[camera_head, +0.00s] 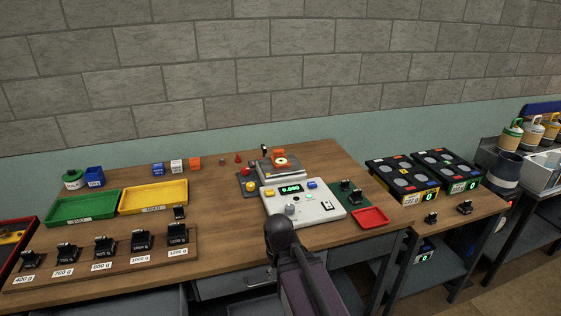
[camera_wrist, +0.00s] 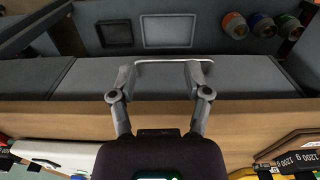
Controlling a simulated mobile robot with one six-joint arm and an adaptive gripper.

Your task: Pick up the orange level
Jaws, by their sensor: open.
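An orange piece with a pale round centre, which looks like the orange level (camera_head: 281,161), sits on top of the scale's raised platform (camera_head: 282,174) in the head view. It is small there, and its details are hard to make out. My gripper (camera_wrist: 160,72) shows in the wrist view with its two fingers spread apart and nothing between them. It faces a grey panel with a pale bar-like handle, below the wooden table edge. The level is not recognisable in the wrist view. In the head view my dark arm stands in front of the table, and the fingers are hidden.
The scale's control panel (camera_head: 305,204) is in front of the platform. A red tray (camera_head: 371,218) lies to its right; green (camera_head: 84,207) and yellow (camera_head: 153,196) trays lie left. Several black weights stand on a wooden rack (camera_head: 120,267). Small cubes (camera_head: 176,166) stand behind.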

